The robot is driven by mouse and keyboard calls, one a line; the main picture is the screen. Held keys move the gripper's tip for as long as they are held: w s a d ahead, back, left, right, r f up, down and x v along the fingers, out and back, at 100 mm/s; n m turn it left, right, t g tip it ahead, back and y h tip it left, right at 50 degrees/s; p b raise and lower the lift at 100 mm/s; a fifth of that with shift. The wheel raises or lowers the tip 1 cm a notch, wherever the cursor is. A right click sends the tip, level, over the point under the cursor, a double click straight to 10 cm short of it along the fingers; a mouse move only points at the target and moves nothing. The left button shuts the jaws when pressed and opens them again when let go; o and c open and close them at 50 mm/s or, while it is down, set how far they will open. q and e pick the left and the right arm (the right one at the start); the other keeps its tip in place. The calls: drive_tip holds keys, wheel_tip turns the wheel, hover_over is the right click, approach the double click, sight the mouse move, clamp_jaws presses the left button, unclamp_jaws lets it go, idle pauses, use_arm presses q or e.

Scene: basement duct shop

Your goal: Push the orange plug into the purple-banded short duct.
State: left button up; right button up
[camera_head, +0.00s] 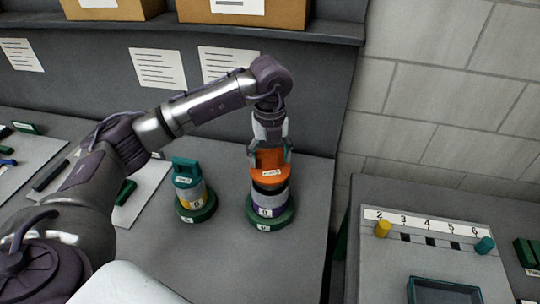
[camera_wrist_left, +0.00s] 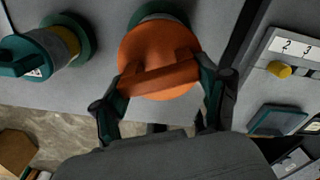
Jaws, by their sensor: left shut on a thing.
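The orange plug (camera_head: 269,170) is at the top of the short duct with the purple band (camera_head: 268,211), roughly in line with it. A dark band shows between the plug's orange flange and the grey duct wall. I cannot tell how deep the plug sits. The duct stands upright on a round green base (camera_head: 270,223). My left gripper (camera_head: 270,155) comes from above and is shut on the plug's handle. In the left wrist view the plug (camera_wrist_left: 160,55) lies between the fingers and hides most of the duct. My right gripper is not in view.
A yellow-banded duct (camera_head: 196,196) with a teal plug (camera_head: 186,173) stands to the left on its own green base. A numbered panel (camera_head: 425,230) with yellow and teal pegs is on the right, across a gap. Cardboard boxes (camera_head: 245,12) sit on the shelf above. The front bench is clear.

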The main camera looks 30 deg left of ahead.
sight(270, 167)
use_arm(q)
drive_tip(key=shift+f, duration=0.15)
drive_tip(key=shift+f+b, duration=0.85)
drive_tip(key=shift+f, duration=0.15)
drive_tip(key=shift+f+b, duration=0.7)
drive_tip(key=shift+f, duration=0.25)
drive_tip(key=o, duration=1.8)
wheel_tip(270, 167, up, 12)
drive_tip(key=shift+r, duration=0.1)
